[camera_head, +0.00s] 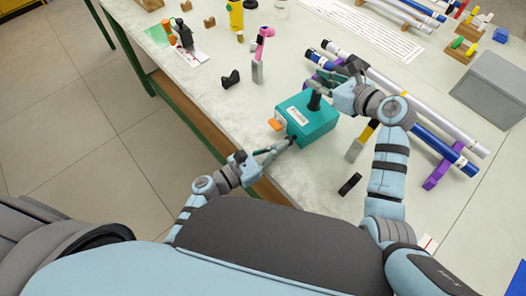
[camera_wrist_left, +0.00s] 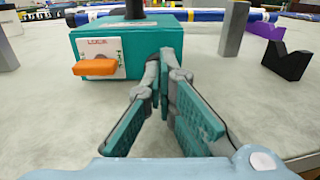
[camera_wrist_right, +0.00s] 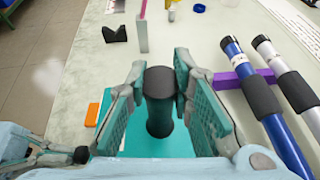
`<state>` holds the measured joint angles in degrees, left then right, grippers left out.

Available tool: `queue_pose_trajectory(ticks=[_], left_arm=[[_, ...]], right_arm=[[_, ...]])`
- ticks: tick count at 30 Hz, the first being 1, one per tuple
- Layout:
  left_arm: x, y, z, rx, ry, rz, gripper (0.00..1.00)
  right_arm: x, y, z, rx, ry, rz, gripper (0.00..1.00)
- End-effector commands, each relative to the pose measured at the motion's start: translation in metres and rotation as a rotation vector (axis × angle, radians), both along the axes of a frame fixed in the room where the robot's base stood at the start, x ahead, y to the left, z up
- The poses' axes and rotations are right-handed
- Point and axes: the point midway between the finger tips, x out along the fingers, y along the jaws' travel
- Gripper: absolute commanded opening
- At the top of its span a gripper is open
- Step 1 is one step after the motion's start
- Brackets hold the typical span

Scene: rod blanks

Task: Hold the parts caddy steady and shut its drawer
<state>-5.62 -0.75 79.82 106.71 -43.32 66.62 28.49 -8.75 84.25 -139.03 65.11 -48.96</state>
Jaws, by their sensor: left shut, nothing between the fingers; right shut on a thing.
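The parts caddy (camera_head: 318,126) is a teal box near the table's front edge, with a black upright handle (camera_head: 314,102) on top. Its front has a white plate marked LOCK (camera_wrist_left: 108,46) and an orange tab (camera_wrist_left: 95,67). My right gripper (camera_wrist_right: 158,80) is shut on the handle (camera_wrist_right: 159,105), one finger on each side. My left gripper (camera_wrist_left: 163,78) is shut and empty, its tips at the right part of the caddy's front (camera_wrist_left: 165,38), beside the plate. The tips cover part of that face. The front looks flush; I cannot tell whether a drawer stands out.
Blue and white rods (camera_head: 440,150) lie on purple supports (camera_head: 437,175) right of the caddy. A black V-shaped block (camera_head: 231,79) and a grey post (camera_head: 257,72) stand behind it. A grey bin (camera_head: 492,85) is at the far right. The table before the left gripper is clear.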

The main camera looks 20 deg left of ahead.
Motion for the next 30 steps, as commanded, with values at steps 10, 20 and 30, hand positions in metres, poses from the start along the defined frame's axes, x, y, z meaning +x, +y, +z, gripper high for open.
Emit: queue_pose_trajectory(ticks=[10,20,30], left_arm=[[-0.067,0.057,-0.002,0.005,0.005,-0.003,0.0],[-0.104,0.089,0.0,0.002,0.001,-0.002,0.0],[-0.103,0.089,-0.001,0.002,0.001,-0.001,0.0]], right_arm=[[0.0,0.0,-0.002,-0.002,0.002,0.0,0.0],[0.0,-0.001,-0.001,-0.004,0.0,0.0,0.0],[0.0,-0.001,-0.001,-0.003,-0.001,-0.001,0.44]])
